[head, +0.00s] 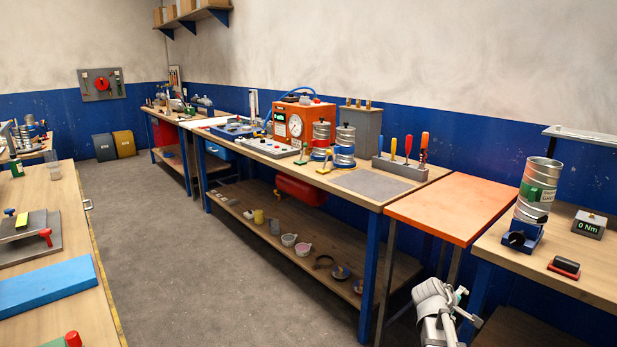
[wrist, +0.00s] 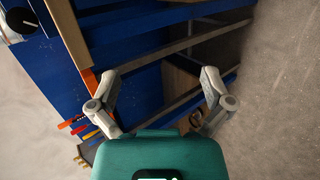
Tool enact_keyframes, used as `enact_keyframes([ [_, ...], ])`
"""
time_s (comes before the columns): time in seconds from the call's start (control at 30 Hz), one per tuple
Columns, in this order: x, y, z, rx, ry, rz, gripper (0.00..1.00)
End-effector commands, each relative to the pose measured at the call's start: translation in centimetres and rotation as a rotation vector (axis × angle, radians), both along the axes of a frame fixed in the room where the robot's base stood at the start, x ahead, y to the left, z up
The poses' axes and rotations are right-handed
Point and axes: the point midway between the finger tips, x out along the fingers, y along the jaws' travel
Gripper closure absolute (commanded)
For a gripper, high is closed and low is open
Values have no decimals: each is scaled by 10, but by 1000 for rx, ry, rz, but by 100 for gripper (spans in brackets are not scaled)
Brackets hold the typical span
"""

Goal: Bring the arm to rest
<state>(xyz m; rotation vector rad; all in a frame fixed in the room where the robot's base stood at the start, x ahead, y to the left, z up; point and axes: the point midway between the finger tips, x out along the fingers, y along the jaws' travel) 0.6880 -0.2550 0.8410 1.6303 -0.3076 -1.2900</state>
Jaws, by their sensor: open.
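My arm shows at the bottom right of the head view, low in front of the orange-topped table. My gripper (head: 462,304) is at its end, below the level of the table tops. In the wrist view my gripper (wrist: 160,78) has its two grey fingers spread wide with nothing between them. Its teal body fills the bottom of that view. No object touches the fingers in either view. Most of my arm is outside the picture.
The orange table (head: 455,208) stands between a long workbench (head: 408,190) and a right-hand bench (head: 500,250) bearing a metal duct cylinder (head: 537,190) and a torque display (head: 590,222). A left bench (head: 85,270) holds a blue board (head: 45,289). The grey floor (head: 220,260) between is clear.

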Motion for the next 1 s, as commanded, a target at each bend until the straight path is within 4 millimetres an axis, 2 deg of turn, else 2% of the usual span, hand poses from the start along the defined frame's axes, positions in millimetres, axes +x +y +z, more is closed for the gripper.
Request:
enact_keyframes([
  [0.03,-12,20,-9,78,-9,-33,0],
  [0.3,-66,124,-54,509,9,-264,0],
  [0.5,-101,184,-69,716,75,-393,0],
  [0.9,-153,258,-76,933,215,-554,0],
  [1.0,-150,256,-63,931,212,-555,0],
])
